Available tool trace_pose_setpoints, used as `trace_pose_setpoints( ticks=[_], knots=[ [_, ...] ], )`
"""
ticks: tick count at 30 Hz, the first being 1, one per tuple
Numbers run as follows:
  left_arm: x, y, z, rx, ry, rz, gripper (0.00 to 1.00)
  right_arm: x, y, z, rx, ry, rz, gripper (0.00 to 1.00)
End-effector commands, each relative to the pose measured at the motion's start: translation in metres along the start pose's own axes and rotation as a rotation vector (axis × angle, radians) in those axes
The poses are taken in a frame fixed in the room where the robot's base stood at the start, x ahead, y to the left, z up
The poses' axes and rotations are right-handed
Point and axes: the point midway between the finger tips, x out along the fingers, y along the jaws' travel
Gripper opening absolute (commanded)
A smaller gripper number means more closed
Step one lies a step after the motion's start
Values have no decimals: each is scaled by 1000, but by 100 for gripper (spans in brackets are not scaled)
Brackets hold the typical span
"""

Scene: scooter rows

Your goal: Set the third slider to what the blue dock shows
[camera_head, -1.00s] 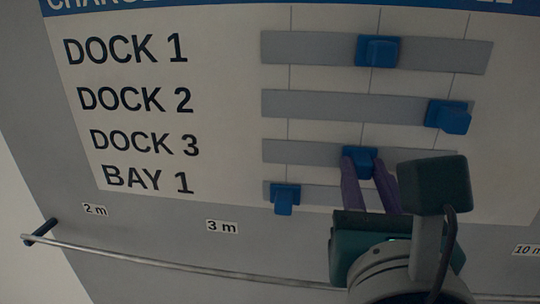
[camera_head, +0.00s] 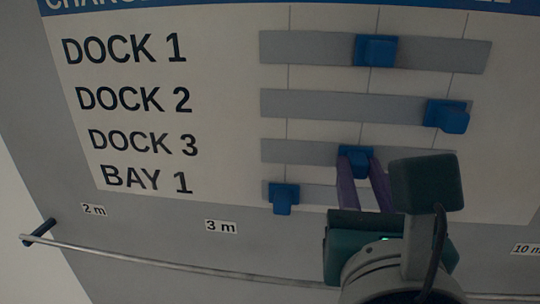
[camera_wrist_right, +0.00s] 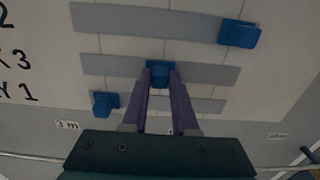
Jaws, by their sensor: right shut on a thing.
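The third slider's blue knob (camera_head: 355,161) sits near the middle of the grey DOCK 3 track (camera_head: 300,151) on the wall board, close to the middle vertical line. My right gripper (camera_head: 361,172) is shut on this knob, with its purple fingers on either side of it. The right wrist view also shows the knob (camera_wrist_right: 159,74) between the fingertips. The blue dock is not in view. My left gripper is not in view.
The DOCK 1 knob (camera_head: 375,51) is at the middle line, the DOCK 2 knob (camera_head: 448,116) is near the right line, and the BAY 1 knob (camera_head: 284,198) is near the left line. A metal rail (camera_head: 190,266) runs below the board.

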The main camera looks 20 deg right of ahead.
Motion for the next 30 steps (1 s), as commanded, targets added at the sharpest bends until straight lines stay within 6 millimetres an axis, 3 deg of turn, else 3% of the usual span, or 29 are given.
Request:
trace_pose_setpoints(
  ticks=[9, 12, 23, 24, 30],
  knots=[
    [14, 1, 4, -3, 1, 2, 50, 1, 68, -4, 4, 3, -1, 0],
    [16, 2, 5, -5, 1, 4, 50, 0, 81, -3, 2, 3, 0, 0],
    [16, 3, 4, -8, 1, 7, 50, 0, 88, -1, -1, 3, 8, 0],
    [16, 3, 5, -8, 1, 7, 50, 0, 88, -1, -1, 3, 9, 31],
    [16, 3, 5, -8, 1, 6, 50, 0, 87, -1, 0, 2, 6, 54]
  ],
)
